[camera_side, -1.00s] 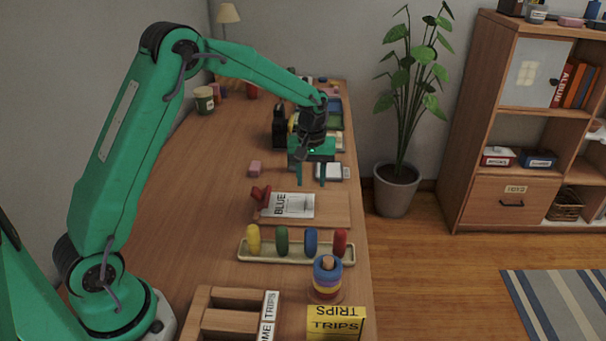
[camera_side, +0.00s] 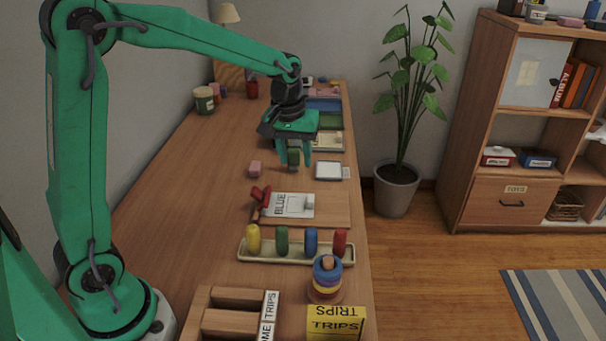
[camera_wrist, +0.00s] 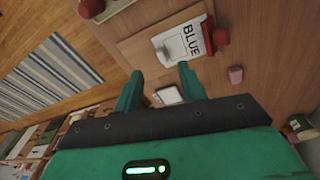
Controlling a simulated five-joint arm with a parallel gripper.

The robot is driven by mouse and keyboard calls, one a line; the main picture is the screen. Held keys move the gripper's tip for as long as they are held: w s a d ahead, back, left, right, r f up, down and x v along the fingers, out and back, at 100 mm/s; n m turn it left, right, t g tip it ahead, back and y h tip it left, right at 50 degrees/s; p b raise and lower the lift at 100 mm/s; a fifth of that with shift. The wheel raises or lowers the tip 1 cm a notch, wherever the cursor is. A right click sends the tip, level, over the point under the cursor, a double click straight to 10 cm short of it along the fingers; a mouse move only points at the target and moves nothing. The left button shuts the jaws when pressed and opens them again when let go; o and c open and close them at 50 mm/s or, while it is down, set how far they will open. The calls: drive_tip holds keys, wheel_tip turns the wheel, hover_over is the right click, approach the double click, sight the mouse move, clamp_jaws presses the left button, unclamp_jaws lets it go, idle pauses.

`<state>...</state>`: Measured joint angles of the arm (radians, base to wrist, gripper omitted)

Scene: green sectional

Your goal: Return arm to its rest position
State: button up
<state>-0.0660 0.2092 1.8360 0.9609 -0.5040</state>
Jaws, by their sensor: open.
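My gripper (camera_side: 295,162) hangs fingers-down over the far half of the wooden desk (camera_side: 200,160), left of a small white-faced frame (camera_side: 328,170). In the wrist view my gripper (camera_wrist: 159,76) shows two green fingers spread apart, with no object clearly held between them. In the side view a small dark green shape appears between the fingers; I cannot tell whether it is behind them. My arm reaches across from the left, its upper link nearly upright and its forearm sloping down to the right.
Nearer along the desk are a board with a BLUE card (camera_side: 293,204), a tray of coloured pegs (camera_side: 297,256), a ring stack (camera_side: 327,279) and a yellow TRIPS box (camera_side: 336,323). A pink block (camera_side: 255,169) sits left of my gripper. A potted plant (camera_side: 396,188) stands beyond the desk's right edge.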

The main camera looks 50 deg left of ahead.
drive_tip(key=s+d+r+m+t, duration=0.1)
drive_tip(key=s+r+m+t, duration=0.1)
drive_tip(key=s, duration=0.9)
drive_tip(key=s+d+r+m+t, duration=0.2)
drive_tip(key=s+r+m, duration=0.2)
drive_tip(key=s, duration=0.6)
drive_tip(key=shift+s+m, duration=0.3)
drive_tip(key=shift+s, duration=0.05)
